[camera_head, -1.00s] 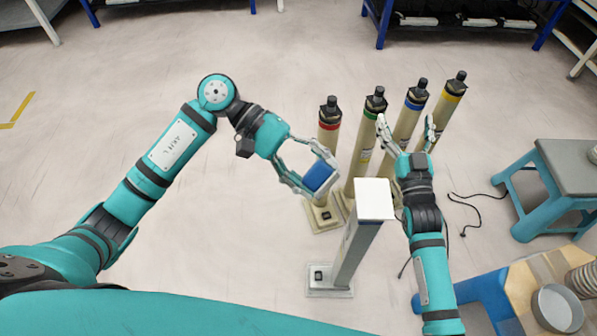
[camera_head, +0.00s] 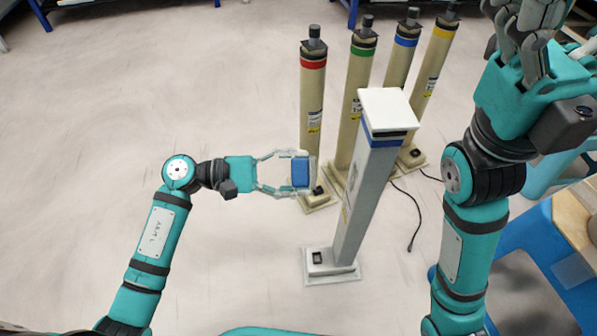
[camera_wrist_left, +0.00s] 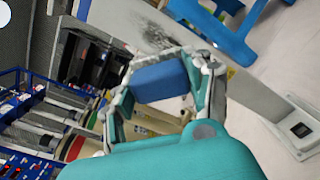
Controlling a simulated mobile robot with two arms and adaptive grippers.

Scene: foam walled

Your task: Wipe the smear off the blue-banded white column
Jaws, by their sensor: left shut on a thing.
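The white column (camera_head: 370,195) with a blue band (camera_head: 385,138) near its top stands upright right of centre in the head view. In the left wrist view the column (camera_wrist_left: 240,90) runs diagonally, with a dark grey smear (camera_wrist_left: 152,35) on its face below the blue band. My left gripper (camera_head: 306,172) is shut on a blue block-like sponge (camera_head: 300,172), left of the column and seemingly apart from it. The sponge also shows in the left wrist view (camera_wrist_left: 160,82), just below the smear in the picture. My right gripper (camera_head: 530,30) is raised at the upper right, its fingertips partly cut off.
Several beige columns stand behind, with red (camera_head: 313,62), green (camera_head: 363,50), blue (camera_head: 405,42) and yellow (camera_head: 443,32) bands. A blue stool (camera_head: 540,270) is at the lower right. A black cable (camera_head: 415,215) lies on the floor. Floor to the left is clear.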

